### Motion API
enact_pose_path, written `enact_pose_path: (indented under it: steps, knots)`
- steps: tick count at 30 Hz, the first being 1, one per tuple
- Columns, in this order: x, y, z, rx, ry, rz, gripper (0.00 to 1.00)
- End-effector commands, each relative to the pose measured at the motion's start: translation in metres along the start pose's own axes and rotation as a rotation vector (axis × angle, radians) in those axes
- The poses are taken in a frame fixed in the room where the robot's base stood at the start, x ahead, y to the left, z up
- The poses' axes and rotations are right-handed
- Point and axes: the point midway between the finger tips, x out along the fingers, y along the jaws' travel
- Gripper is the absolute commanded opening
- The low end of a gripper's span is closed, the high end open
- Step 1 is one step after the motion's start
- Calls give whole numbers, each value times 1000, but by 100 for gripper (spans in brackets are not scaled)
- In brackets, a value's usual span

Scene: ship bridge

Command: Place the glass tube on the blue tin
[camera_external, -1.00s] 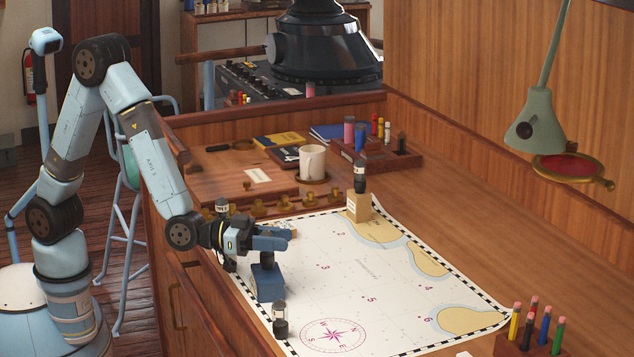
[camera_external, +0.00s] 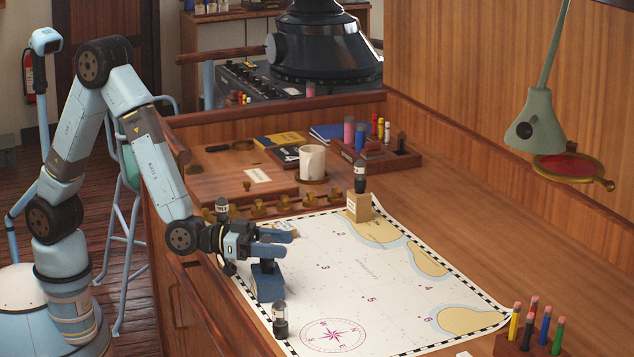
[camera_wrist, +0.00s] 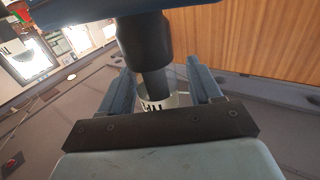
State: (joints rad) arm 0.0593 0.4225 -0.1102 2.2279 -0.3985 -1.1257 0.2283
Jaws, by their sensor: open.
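The blue tin (camera_external: 268,287) stands on the chart's left part. My gripper (camera_external: 275,242) is just above it, its two blue fingers pointing right and spread apart. A dark piece (camera_external: 264,267), seemingly the lower part of the glass tube, stands on the tin under the fingers; the rest is hidden by my gripper. In the wrist view, a clear tube with a black-lettered white label (camera_wrist: 157,104) shows between my open fingers (camera_wrist: 163,88); contact with them cannot be told.
A similar dark-and-glass tube (camera_external: 280,320) stands at the chart's near left. Another (camera_external: 360,178) stands on a wooden block (camera_external: 358,207), and another (camera_external: 222,208) is behind my gripper. The chart's middle is clear.

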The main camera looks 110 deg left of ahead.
Motion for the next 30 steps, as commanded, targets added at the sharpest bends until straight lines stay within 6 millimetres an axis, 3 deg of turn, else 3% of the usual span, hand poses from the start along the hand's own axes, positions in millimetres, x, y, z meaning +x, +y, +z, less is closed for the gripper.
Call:
enact_pose_path:
  steps: [5, 18, 24, 30]
  knots:
    - [-17, 1, -1, 0, 0, 1, 64]
    - [-97, 0, -1, 0, 0, 1, 64]
    - [-116, 0, -1, 0, 1, 1, 64]
    - [-122, 0, -10, -14, -33, 22, 64]
